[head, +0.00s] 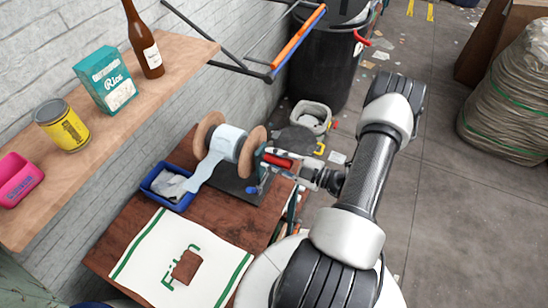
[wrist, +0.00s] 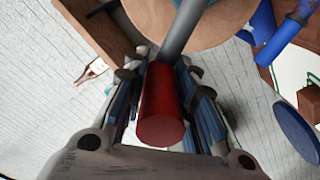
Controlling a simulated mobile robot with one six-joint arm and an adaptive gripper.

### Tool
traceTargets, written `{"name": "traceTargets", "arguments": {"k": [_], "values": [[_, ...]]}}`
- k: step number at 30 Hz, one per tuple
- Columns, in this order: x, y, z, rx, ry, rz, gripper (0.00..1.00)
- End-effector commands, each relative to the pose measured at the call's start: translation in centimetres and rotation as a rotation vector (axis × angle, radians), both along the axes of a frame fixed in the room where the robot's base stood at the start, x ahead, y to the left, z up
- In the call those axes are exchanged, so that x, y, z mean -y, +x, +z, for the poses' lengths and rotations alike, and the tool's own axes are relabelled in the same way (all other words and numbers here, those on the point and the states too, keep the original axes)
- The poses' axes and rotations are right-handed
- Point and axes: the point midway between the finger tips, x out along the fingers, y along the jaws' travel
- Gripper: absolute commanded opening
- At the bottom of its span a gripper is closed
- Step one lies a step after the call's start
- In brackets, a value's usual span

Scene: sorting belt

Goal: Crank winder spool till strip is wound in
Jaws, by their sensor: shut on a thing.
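The winder spool (head: 228,143) has two round wooden flanges and stands on a dark base on the brown table. Pale strip is wrapped round its core, and a loose length of strip (head: 204,172) runs down left into a blue tray (head: 160,198), where more lies crumpled. My gripper (head: 278,162) is at the right side of the spool, shut on the red crank handle (head: 277,161). In the wrist view the red handle (wrist: 162,108) lies between the two fingers (wrist: 165,100), with a grey rod behind it and a wooden flange (wrist: 225,22) beyond.
A white cloth with green print (head: 150,262) and a brown block (head: 186,266) lie on the table (head: 232,222). A wooden shelf (head: 150,90) on the left holds a bottle, box, can and pink container. A black bin (head: 322,70) stands behind.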

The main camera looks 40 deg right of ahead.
Motion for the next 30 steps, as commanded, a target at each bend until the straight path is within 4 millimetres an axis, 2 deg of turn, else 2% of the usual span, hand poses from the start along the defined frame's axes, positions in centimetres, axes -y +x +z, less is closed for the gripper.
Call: {"name": "traceTargets", "arguments": {"k": [17,18,27,30], "values": [[0.26,0.07,0.31,0.001,0.009,-0.007,0.00],[0.26,0.07,0.31,0.001,0.009,-0.007,0.27],[0.10,0.02,0.17,-0.004,0.012,-0.003,0.46],[0.07,0.01,0.14,-0.004,0.013,-0.003,0.46]]}}
